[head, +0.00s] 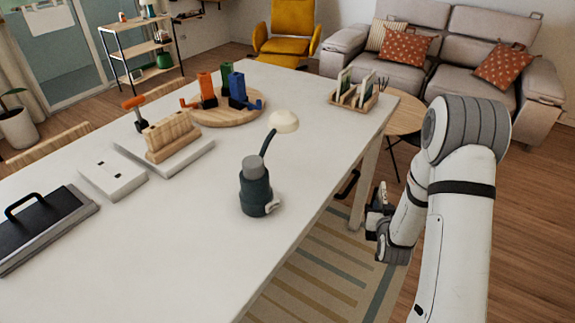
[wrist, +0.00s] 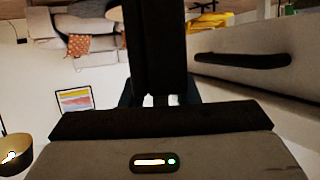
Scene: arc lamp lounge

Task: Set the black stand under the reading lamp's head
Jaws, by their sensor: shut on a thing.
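The reading lamp (head: 255,192) stands on the white table, with a dark teal base, a thin bent neck and a cream head (head: 285,121) to the upper right. My gripper (head: 379,198) is off the table's right edge, lower right of the lamp and apart from it. In the wrist view a tall black piece (wrist: 155,45), which looks like the black stand, rises between the jaws. My gripper is shut on it. Its full shape and far end are hidden or out of frame.
A black handle (head: 348,184) sticks out from the table's side near my gripper. The wooden rack (head: 353,98), round wooden board (head: 218,112), wooden block stand (head: 171,134) and black-topped case (head: 42,228) are on the table (head: 190,235). The tabletop around the lamp is clear.

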